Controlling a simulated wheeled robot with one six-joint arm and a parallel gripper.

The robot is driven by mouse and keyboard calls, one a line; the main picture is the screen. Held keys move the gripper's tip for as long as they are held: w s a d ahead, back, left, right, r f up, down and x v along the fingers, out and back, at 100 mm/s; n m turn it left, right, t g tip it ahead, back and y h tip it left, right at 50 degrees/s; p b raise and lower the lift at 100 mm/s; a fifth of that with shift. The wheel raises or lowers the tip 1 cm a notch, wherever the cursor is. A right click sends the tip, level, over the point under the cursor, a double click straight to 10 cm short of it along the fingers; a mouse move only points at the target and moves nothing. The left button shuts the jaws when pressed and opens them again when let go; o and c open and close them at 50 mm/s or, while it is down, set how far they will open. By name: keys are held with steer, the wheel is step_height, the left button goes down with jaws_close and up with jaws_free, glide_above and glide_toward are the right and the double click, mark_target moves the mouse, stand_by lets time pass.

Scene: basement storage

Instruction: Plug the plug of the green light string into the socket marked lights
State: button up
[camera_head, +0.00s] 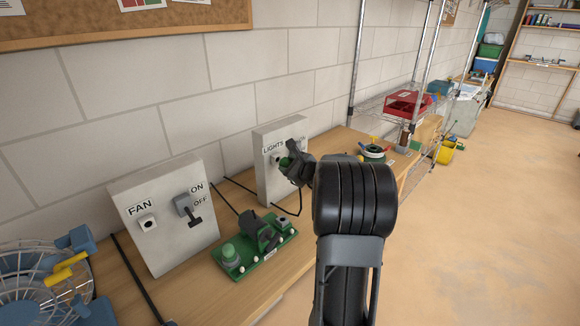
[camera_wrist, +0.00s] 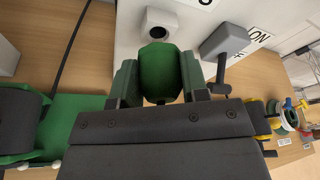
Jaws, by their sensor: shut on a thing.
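My gripper (camera_head: 291,164) is shut on a green plug (camera_wrist: 160,72), which shows between the two fingers in the wrist view. In the head view the gripper is close in front of the grey box marked LIGHTS (camera_head: 264,183) and covers part of its face. In the wrist view the white-rimmed socket (camera_wrist: 162,23) on that box lies just beyond the plug. Its dark hole is visible, and the plug looks apart from it. The plug is roughly lined up with the socket. The plug's prongs are hidden, and its cord is not clear.
A switch lever (camera_wrist: 226,42) is right of the socket. A box marked FAN (camera_head: 165,240) stands to the left. A green board (camera_head: 265,262) with dark parts lies on the bench between. A wire fan (camera_head: 30,285) is at far left; a red bin (camera_head: 408,103) is on the shelf behind.

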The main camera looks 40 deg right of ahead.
steer(key=shift+w+a+b, duration=0.15)
steer(key=shift+w+b, duration=0.1)
steer(key=shift+w, duration=0.45)
steer(key=shift+w+a+b, duration=0.1)
steer(key=shift+w+b, duration=0.1)
steer(key=shift+w, duration=0.45)
steer(key=o, duration=1.1)
steer(key=shift+s, duration=0.1)
steer(key=v, duration=1.3)
steer(key=shift+s+b, duration=0.3)
steer(key=shift+b, duration=0.05)
